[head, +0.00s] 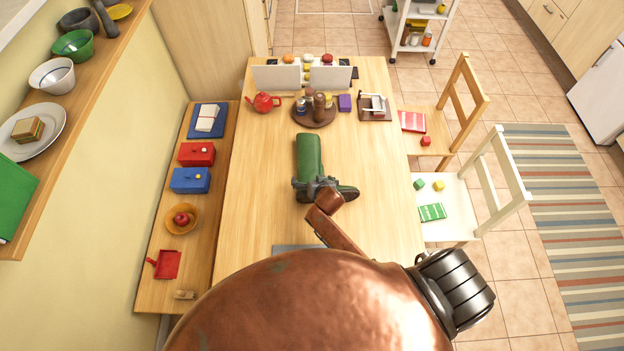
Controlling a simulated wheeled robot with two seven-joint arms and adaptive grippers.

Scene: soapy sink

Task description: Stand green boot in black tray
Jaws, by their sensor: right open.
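The green boot (309,155) is on the middle of the wooden table. Its shaft points to the far end and its toe points right; it looks to be lying on its side. My right gripper (319,186) is at the boot's ankle, at the near end of the shaft, with its jaws open. Whether it touches the boot cannot be told. My copper-coloured arm and body hide the near part of the table. A flat grey edge (297,248) shows just beyond my body; whether it is the black tray cannot be told. My left gripper is not in view.
A round brown tray (314,118) with shakers, a red teapot (264,102) and a napkin holder (375,106) stand at the far end. A bench (222,135) with boxes runs along the left; chairs (450,195) stand right. The table around the boot is clear.

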